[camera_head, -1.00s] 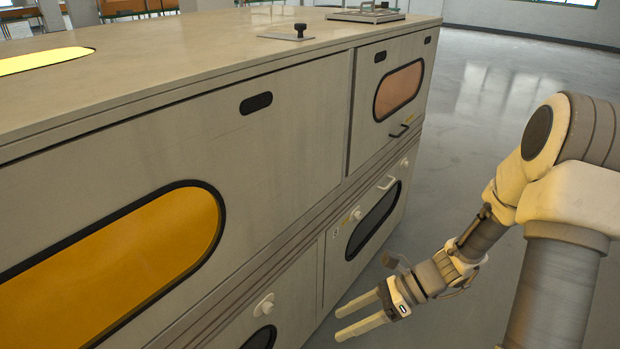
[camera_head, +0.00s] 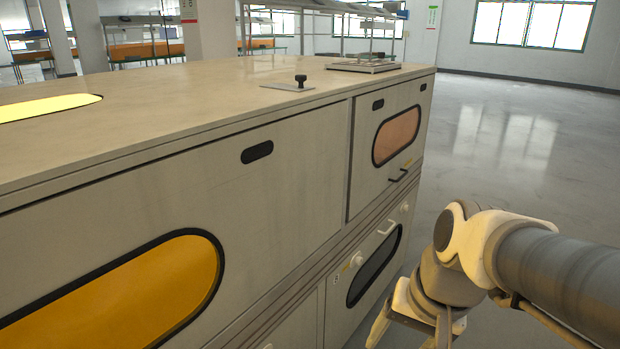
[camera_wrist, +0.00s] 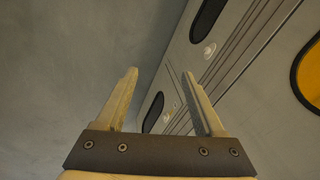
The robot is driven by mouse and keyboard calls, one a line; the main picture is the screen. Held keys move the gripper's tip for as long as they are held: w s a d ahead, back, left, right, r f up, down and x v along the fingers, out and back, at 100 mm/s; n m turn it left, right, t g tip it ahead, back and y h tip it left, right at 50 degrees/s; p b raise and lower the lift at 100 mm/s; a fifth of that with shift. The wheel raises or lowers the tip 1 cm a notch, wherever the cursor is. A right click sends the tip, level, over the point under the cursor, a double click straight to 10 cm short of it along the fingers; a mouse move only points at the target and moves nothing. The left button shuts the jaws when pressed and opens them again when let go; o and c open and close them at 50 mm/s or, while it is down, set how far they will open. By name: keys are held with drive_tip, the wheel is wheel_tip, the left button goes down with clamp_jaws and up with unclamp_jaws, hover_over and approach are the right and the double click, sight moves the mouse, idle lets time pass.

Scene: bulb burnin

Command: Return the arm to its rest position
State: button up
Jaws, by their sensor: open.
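My gripper (camera_wrist: 160,88) is open, with two pale fingers apart and nothing between them in the wrist view. In the head view my arm reaches in from the right edge and bends down, and part of my gripper (camera_head: 405,335) shows at the bottom, cut off by the frame. It hangs in front of the lower part of the large grey cabinet (camera_head: 300,180), to the right of its front face. In the wrist view the cabinet (camera_wrist: 210,85) fills the right side, and I cannot tell how far the fingers are from it.
A plate with a black knob (camera_head: 300,80) and a flat metal frame (camera_head: 360,66) lie on top. The floor (camera_head: 500,130) at right is clear. Shelving stands behind.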

wheel_tip(320, 180, up, 27)
drive_tip(key=s+d+n+t+h+p, duration=0.1)
drive_tip(key=s+n+t+p, duration=0.1)
drive_tip(key=p, duration=1.9)
drive_tip(key=shift+s+d+n+t+h, duration=0.35)
drive_tip(key=shift+n+t, duration=0.25)
drive_tip(key=shift+n, duration=0.5)
drive_tip(key=shift+d+f, duration=0.1)
drive_tip(key=shift+f, duration=0.05)
drive_tip(key=shift+d, duration=0.3)
